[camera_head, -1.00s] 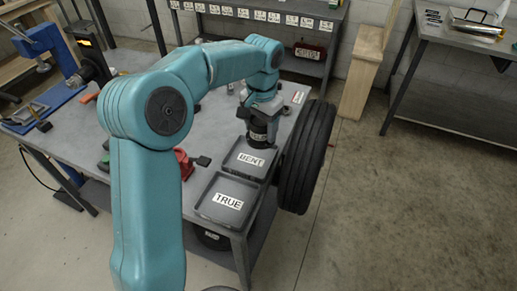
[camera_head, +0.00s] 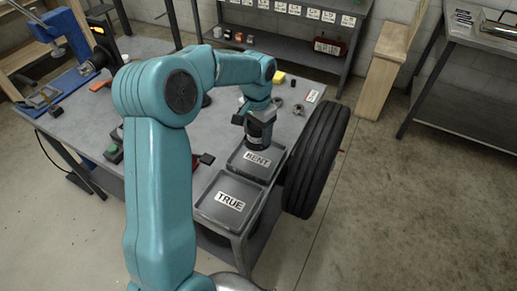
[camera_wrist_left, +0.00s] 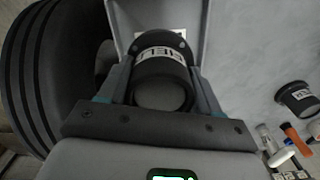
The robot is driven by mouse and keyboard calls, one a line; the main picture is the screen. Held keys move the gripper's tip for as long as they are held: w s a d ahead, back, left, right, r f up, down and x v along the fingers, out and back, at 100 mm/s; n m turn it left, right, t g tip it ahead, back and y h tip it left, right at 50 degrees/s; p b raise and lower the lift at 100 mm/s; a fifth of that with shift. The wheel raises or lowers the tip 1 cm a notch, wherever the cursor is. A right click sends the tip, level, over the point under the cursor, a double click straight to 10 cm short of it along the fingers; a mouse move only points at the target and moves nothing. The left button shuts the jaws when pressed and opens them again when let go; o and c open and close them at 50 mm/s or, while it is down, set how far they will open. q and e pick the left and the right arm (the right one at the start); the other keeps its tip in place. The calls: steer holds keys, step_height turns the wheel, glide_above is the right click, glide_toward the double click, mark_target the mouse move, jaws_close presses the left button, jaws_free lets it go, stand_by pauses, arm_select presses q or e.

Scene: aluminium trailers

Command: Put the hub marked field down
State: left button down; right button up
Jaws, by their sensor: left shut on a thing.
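The hub marked field (camera_head: 258,136) is a dark cylinder with a white label band. In the left wrist view the hub (camera_wrist_left: 163,80) sits between the two fingers, its label partly legible. My left gripper (camera_head: 260,115) is shut on it and points down. The hub is at the far end of the grey tray labelled BENT (camera_head: 236,168); I cannot tell whether it touches the tray floor. The tray labelled TRUE (camera_head: 207,212) is nearer and looks empty. My right gripper is not in view.
A black tyre (camera_head: 317,160) stands against the table's right edge, close to the trays. Another dark labelled hub (camera_wrist_left: 296,98) shows in the wrist view, with small tools near it. A blue machine (camera_head: 60,50) is on the table's left. Open table (camera_head: 150,50) lies behind my arm.

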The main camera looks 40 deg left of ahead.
mark_target(256, 140)
arm_select(q)
step_height(256, 140, down, 4)
steer(key=shift+s+a+r, duration=0.1)
steer(key=shift+s, duration=0.05)
steer(key=shift+f+p, duration=0.3)
steer(key=shift+f, duration=2)
steer(key=shift+f, duration=0.2)
steer(key=shift+c, duration=1)
jaws_free()
steer(key=shift+r, duration=0.15)
step_height(256, 140, up, 12)
steer(key=shift+r+b, duration=0.1)
steer(key=shift+b, duration=0.5)
